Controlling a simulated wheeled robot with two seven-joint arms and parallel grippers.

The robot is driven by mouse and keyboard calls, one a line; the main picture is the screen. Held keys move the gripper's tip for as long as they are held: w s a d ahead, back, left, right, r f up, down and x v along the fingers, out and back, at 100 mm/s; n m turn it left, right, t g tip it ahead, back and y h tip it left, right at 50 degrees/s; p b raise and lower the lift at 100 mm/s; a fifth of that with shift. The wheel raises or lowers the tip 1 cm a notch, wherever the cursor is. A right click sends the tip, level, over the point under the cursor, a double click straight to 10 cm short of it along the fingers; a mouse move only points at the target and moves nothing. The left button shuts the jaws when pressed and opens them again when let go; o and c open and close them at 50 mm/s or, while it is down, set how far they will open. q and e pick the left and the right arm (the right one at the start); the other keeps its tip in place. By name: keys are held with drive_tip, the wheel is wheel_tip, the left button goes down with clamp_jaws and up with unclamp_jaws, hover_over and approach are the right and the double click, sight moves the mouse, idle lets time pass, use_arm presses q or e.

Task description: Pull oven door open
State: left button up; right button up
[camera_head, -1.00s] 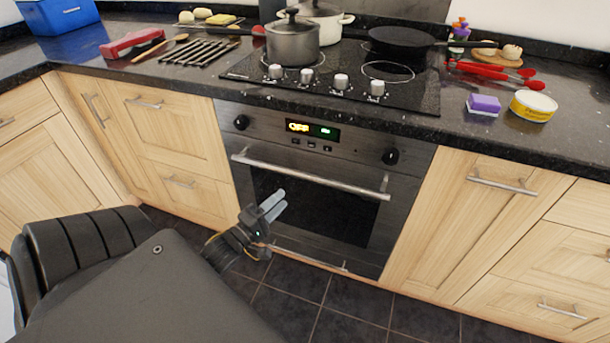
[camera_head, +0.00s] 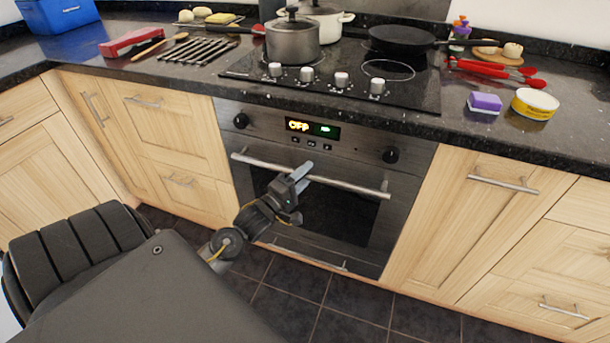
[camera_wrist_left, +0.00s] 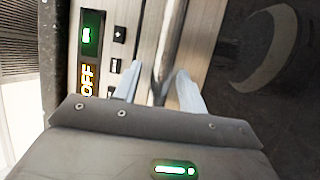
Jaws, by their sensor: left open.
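The oven (camera_head: 345,219) is built in under the counter, and its door is shut. Its long metal handle (camera_head: 345,183) runs across the top of the door; it also shows in the left wrist view (camera_wrist_left: 172,40). My left gripper (camera_head: 302,174) is at the middle of the handle in the head view. In the left wrist view my left gripper (camera_wrist_left: 157,90) is open, with the handle bar running between its two pale fingers. I cannot tell whether either finger touches the bar. My right gripper is not in view.
A display reading OFF (camera_head: 312,129) and two black knobs sit above the handle. A grey pot (camera_head: 292,42) and a black pan (camera_head: 400,38) stand on the hob. Wooden cabinets flank the oven. The tiled floor (camera_head: 345,327) before it is clear.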

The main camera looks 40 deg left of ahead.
use_arm(q)
clamp_jaws()
idle(0.3)
